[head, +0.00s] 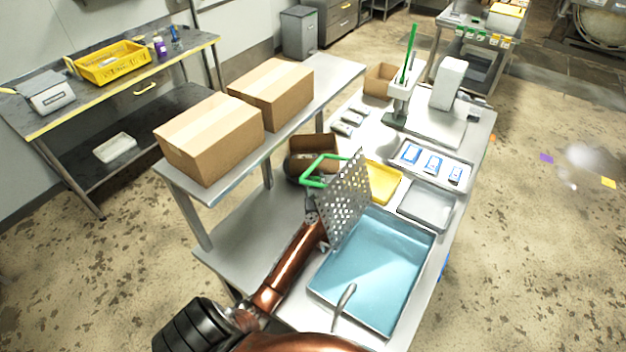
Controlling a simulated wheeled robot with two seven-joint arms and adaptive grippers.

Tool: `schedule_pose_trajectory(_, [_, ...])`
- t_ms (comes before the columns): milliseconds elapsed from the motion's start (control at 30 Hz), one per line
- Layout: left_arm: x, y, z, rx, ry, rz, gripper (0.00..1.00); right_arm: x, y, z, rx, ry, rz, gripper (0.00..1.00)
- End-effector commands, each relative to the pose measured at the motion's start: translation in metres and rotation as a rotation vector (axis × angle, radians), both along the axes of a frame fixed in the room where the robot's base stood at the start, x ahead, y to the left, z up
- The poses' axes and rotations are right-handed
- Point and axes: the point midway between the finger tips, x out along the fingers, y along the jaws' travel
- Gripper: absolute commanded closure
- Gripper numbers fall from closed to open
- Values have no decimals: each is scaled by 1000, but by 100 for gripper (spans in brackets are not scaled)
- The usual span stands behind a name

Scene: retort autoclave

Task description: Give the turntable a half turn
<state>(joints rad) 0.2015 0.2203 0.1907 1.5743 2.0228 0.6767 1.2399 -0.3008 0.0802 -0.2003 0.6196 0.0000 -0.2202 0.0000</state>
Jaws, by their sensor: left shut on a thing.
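My left gripper (319,212) is at the end of the copper-coloured arm, above the near part of the steel table. It is shut on a perforated metal plate (349,203), which stands steeply tilted over the far left edge of a blue tray (375,270). The fingertips are small and partly hidden by the plate. A green frame (322,171) shows just behind the plate; I cannot tell whether the two are joined. A dark rounded thing (297,168) sits behind the green frame, partly hidden. I cannot make out the turntable for certain. My right gripper is not in view.
Two cardboard boxes (210,138) stand on the raised shelf at left. A yellow tray (382,182), a grey tray (427,205) and a tray with blue-and-white packs (433,162) lie beyond the blue tray. A green-handled device (403,90) stands at the back.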

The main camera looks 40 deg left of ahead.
Motion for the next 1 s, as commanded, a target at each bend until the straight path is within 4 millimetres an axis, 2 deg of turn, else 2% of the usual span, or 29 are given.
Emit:
schedule_pose_trajectory(367, [2, -3, 0, 0, 3, 23, 100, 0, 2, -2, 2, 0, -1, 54])
schedule_pose_trajectory(400, [2, -3, 0, 0, 3, 23, 70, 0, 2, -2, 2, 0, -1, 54])
schedule_pose_trajectory(633, [2, -3, 0, 0, 3, 23, 54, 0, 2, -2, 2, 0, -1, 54])
schedule_pose_trajectory(900, [2, -3, 1, 0, 1, 23, 54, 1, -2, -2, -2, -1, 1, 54])
schedule_pose_trajectory(1000, [2, -2, 7, 1, 1, 24, 54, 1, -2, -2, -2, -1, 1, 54])
